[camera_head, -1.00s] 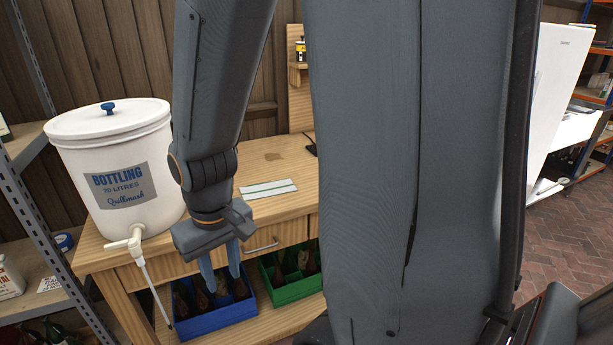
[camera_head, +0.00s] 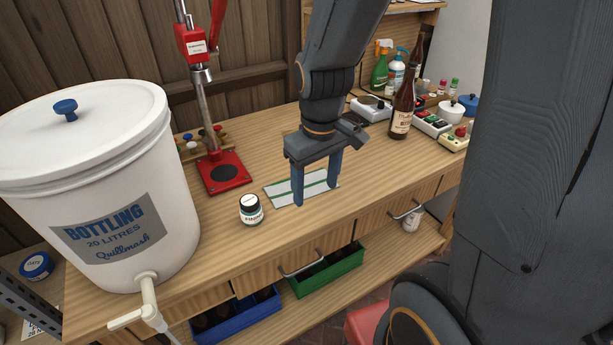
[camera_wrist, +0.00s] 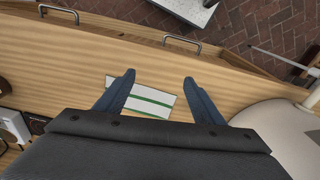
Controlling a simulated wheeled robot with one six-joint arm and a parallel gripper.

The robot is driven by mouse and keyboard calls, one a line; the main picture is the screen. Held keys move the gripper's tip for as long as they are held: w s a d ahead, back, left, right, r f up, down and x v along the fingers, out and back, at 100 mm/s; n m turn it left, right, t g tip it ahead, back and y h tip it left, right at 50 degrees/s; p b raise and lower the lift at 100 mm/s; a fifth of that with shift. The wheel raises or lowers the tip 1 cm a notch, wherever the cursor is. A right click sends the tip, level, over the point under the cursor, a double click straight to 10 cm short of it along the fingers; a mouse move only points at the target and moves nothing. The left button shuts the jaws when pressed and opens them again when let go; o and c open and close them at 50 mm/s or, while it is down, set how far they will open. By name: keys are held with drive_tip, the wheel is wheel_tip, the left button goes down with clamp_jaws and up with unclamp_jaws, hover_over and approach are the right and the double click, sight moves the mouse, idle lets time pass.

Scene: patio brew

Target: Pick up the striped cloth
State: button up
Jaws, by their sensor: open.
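The striped cloth (camera_head: 284,193) is white with green stripes and lies flat on the wooden workbench, near its front edge. It also shows in the wrist view (camera_wrist: 152,101), between and beyond my fingers. My gripper (camera_head: 317,197) is open and empty, its two blue fingers pointing down above the cloth's right part in the head view. I cannot tell the exact height of the fingertips above the bench.
A small labelled jar (camera_head: 251,210) stands just left of the cloth. A red bench capper (camera_head: 222,172) stands behind it, and a large white bottling bucket (camera_head: 110,190) is at left. A brown bottle (camera_head: 402,112) stands at back right. The bench front right of the cloth is clear.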

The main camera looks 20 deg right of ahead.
drive_tip(key=w+r+n+p, duration=0.1)
drive_tip(key=w+n+p, duration=0.4)
drive_tip(key=w+n, duration=0.7)
drive_tip(key=shift+m+g, duration=0.4)
drive_tip(key=shift+m, duration=0.1)
drive_tip(key=f+b, duration=0.2)
drive_tip(key=f, duration=0.1)
drive_tip(key=f+b, duration=0.2)
drive_tip(key=f, duration=0.1)
drive_tip(key=f+b, duration=0.2)
drive_tip(key=f, duration=0.2)
drive_tip(key=shift+w+d, duration=0.3)
drive_tip(key=shift+w, duration=0.1)
drive_tip(key=shift+s, duration=0.1)
clamp_jaws()
wheel_tip(320, 180, up, 12)
drive_tip(key=p, duration=0.8)
drive_tip(key=shift+p, duration=0.3)
